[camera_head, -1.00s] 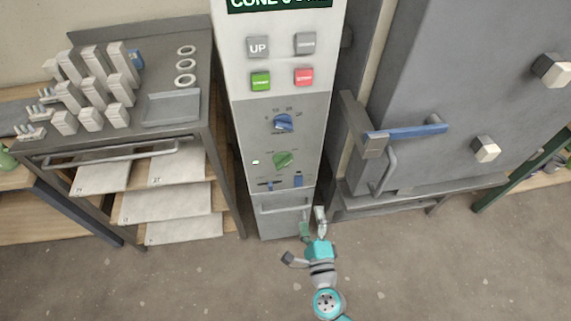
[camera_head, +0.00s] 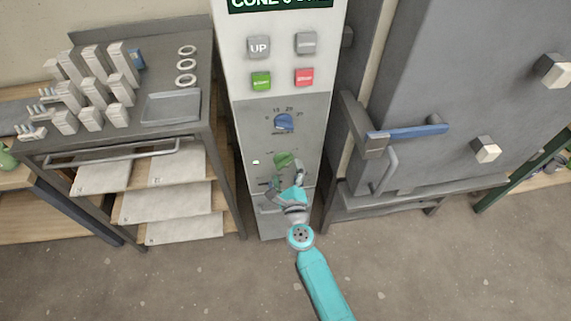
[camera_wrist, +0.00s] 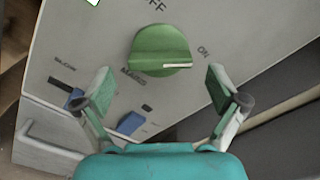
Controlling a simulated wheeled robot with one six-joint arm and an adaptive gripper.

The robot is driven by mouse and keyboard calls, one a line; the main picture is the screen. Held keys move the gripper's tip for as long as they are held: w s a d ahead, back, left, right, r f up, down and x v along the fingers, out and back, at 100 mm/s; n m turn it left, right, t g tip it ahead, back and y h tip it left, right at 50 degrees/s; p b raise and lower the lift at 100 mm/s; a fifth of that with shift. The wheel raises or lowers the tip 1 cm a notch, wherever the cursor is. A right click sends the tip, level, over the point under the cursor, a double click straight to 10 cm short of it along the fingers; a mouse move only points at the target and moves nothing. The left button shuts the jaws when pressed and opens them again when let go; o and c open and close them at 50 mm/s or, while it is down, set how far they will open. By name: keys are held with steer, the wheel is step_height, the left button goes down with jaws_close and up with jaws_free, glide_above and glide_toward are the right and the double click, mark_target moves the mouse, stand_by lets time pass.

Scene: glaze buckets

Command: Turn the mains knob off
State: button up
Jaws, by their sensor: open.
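The green mains knob (camera_head: 283,159) sits on the grey lower panel of the tall control cabinet. In the wrist view the knob (camera_wrist: 161,48) is near the top middle, with OFF printed above it and ON to its right. Its white pointer line points right, toward the ON side. My gripper (camera_head: 285,178) is just below the knob in the head view, in front of the panel. In the wrist view my gripper (camera_wrist: 161,92) is open and empty, its green-padded fingers spread left and right below the knob, apart from it.
A blue dial (camera_head: 284,122) is above the knob. Two blue switches, left (camera_wrist: 74,99) and right (camera_wrist: 130,122), are below it. A green button (camera_head: 261,81) and a red button (camera_head: 304,77) are higher. A kiln door with a blue handle (camera_head: 408,132) stands right.

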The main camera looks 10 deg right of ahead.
mark_target(284, 162)
steer(key=shift+w, duration=1.45)
steer(key=c, duration=1.1)
steer(key=shift+c, duration=0.2)
